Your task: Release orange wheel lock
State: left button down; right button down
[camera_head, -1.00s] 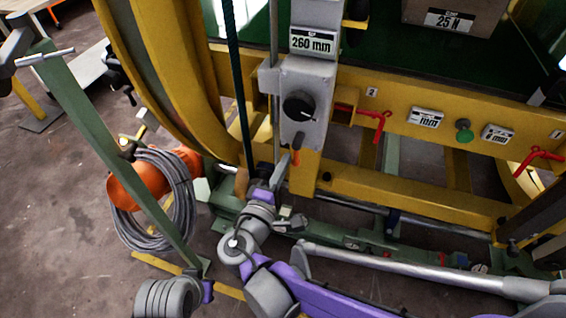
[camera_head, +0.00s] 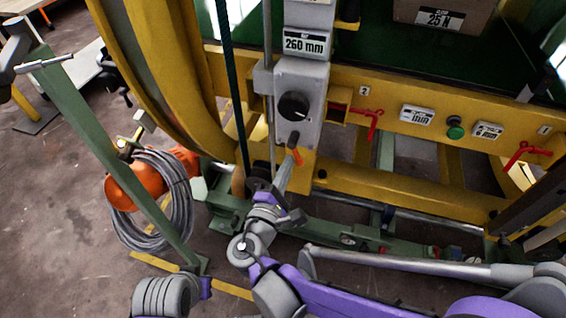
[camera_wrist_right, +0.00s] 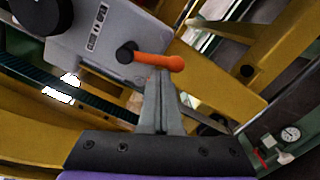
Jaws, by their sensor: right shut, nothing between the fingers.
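The orange wheel lock (camera_head: 297,156) is a short orange lever on a dark pivot, low on the grey box (camera_head: 312,82) below the black knob (camera_head: 293,106). In the right wrist view, the orange lever (camera_wrist_right: 160,61) points right from its black pivot. My right gripper (camera_head: 286,168) is just below the lever in the head view. In the wrist view, its closed fingertips (camera_wrist_right: 160,78) are at the lever's underside, with nothing between them. I cannot tell whether they touch it. My left gripper is not in view.
Yellow frame beams (camera_head: 385,185) surround the box. Red handles (camera_head: 372,122) and a green button (camera_head: 455,127) sit to its right. A green post (camera_head: 105,150) and a coiled grey cable (camera_head: 165,205) stand at left. A pressure gauge (camera_wrist_right: 290,134) shows in the wrist view.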

jog(key=d+n, duration=0.1)
jog(key=n, duration=0.1)
jog(key=d+r+n+p, duration=0.1)
jog(key=n, duration=0.2)
jog(key=s+d+n+p, duration=0.1)
jog(key=n, duration=0.2)
jog(key=shift+d+r+t+y, duration=0.15)
jog(key=shift+t+y, duration=0.15)
jog(key=shift+d, duration=0.1)
dwell(0.5)
